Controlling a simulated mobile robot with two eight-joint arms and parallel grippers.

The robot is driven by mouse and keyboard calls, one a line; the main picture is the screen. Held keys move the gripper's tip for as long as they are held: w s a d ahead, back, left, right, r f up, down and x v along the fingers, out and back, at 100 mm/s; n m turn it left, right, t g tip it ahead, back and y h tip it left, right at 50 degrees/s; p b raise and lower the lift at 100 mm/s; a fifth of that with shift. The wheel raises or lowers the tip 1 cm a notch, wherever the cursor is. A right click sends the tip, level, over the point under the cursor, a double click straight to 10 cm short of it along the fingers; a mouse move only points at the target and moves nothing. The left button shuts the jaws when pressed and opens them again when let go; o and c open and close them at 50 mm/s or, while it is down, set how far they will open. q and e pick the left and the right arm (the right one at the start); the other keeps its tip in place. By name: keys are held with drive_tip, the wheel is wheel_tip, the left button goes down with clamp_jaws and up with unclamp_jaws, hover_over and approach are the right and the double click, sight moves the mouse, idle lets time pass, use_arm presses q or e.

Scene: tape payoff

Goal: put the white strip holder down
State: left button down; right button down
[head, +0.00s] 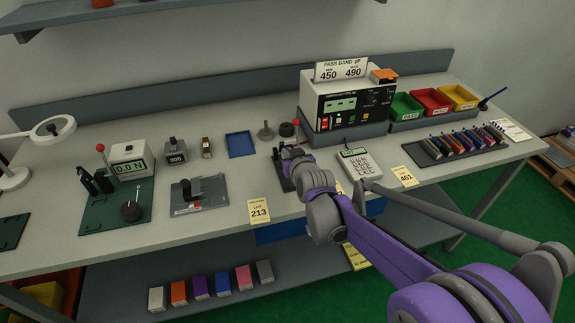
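I cannot make out a white strip holder for certain. A small white block (157,298) stands at the left end of a row of coloured blocks on the lower shelf; I cannot tell whether it is the holder. My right arm reaches in from the lower right. Its gripper (292,157) is over the front middle of the bench, at a dark fixture (281,172) with a red-knobbed lever. The wrist hides the fingertips and anything between them. My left gripper is out of view.
A keypad device (360,163) lies right of my wrist. Behind stands a meter (346,106) with a "PASS BAND" card. Green, red and yellow bins (431,101) and a rack of coloured strips (458,145) are at the right.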

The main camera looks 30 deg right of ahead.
drive_tip(key=shift+f, duration=1.9)
drive_tip(key=shift+a, duration=0.1)
drive_tip(key=shift+b, duration=0.3)
drive_tip(key=shift+f, duration=0.15)
drive_tip(key=c, duration=1.1)
unclamp_jaws()
drive_tip(key=shift+o, duration=0.2)
